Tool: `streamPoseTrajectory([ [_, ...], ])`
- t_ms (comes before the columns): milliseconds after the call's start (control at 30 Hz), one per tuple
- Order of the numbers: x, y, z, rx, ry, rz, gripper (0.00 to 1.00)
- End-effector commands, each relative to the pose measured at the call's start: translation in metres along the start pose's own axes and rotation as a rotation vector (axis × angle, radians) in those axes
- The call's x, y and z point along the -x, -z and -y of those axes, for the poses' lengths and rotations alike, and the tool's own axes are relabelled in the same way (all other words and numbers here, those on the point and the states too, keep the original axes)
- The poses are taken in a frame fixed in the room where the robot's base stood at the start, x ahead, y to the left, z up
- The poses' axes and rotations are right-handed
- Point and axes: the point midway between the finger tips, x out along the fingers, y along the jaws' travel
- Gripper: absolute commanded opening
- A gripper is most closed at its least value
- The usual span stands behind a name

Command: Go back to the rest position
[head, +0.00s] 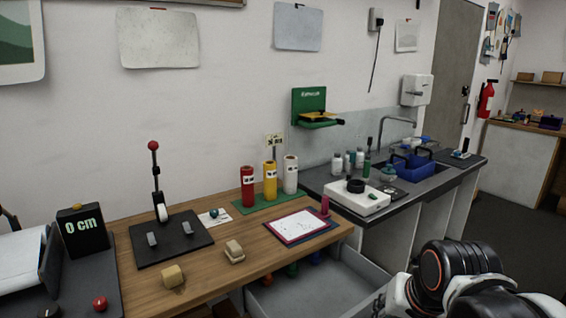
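Part of my own arm shows at the lower right, a rounded black joint with an orange ring and white links. It is in front of the bench corner and the grey drawer. My gripper and its fingertips are not in view, so I cannot see whether it holds anything. On the wooden bench (215,268), red (248,187), yellow (270,181) and white (290,175) rolls stand upright on a green mat (245,208). A white sheet on a red-edged board (300,226) lies to their right.
A black plate with a red-knobbed lever (154,146) stands on the bench, left of small wooden blocks (234,251). A display reading 0 cm (83,231) is at far left. An open grey drawer (325,285) juts out below. A sink counter (340,178) stands behind; floor (508,212) is clear at right.

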Motion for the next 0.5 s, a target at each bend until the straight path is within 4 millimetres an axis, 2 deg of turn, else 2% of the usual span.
streamPoseTrajectory([
  [200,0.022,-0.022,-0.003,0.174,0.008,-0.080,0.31],
  [500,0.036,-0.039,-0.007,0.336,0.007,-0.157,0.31],
])
